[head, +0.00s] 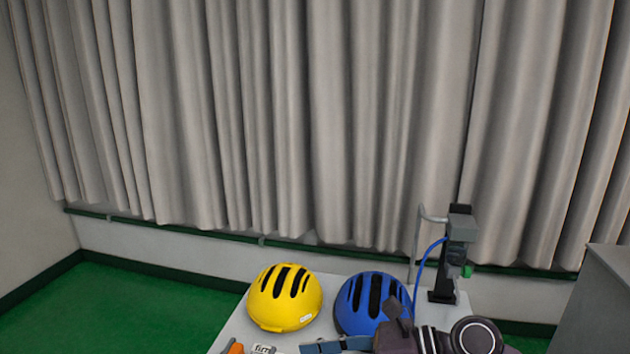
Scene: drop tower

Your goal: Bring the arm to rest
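My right arm comes in at the bottom right, with a round dark joint. Its dark gripper (395,325) is in front of the lower right part of the blue helmet (360,292). Whether they touch, and whether the fingers are open or shut, I cannot tell. The yellow helmet (285,298) sits to the left on the light grey table (236,325). The drop tower (460,235), a dark column with a grey head and a blue cable, stands at the table's back right. My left gripper is not in view.
A label reading "firm" (263,349) and an orange item (235,348) are cut off at the bottom edge. A grey cabinet (600,305) stands at the right. Grey curtains (300,120) hang behind the table. Green floor (130,310) is clear at the left.

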